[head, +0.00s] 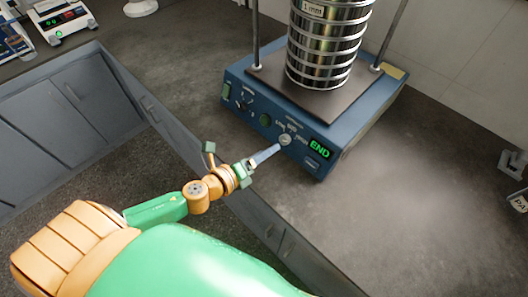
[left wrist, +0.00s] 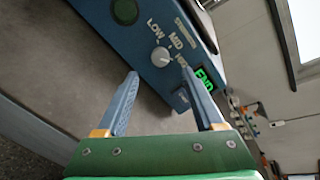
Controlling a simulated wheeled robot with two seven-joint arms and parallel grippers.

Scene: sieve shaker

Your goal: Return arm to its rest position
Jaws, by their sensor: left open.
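My left gripper (head: 268,153) is open and empty, in front of the blue sieve shaker's front panel, near its round knob (head: 285,140). In the left wrist view the blue fingers of the gripper (left wrist: 160,74) are spread apart, and the knob (left wrist: 161,57) shows beyond the gap between their tips, with LOW and MID printed around it. Whether a finger touches the panel I cannot tell. The sieve shaker (head: 347,149) has a lit green END display (head: 319,149). A stack of metal sieves (head: 325,45) stands upright on it between two rods. My right gripper is out of view.
The grey bench top (head: 420,190) is clear to the right of the shaker. A balance (head: 64,20) stands at the upper left. Grey cabinets (head: 60,110) lie below the bench edge. A grey fixture (head: 514,163) is at the right edge.

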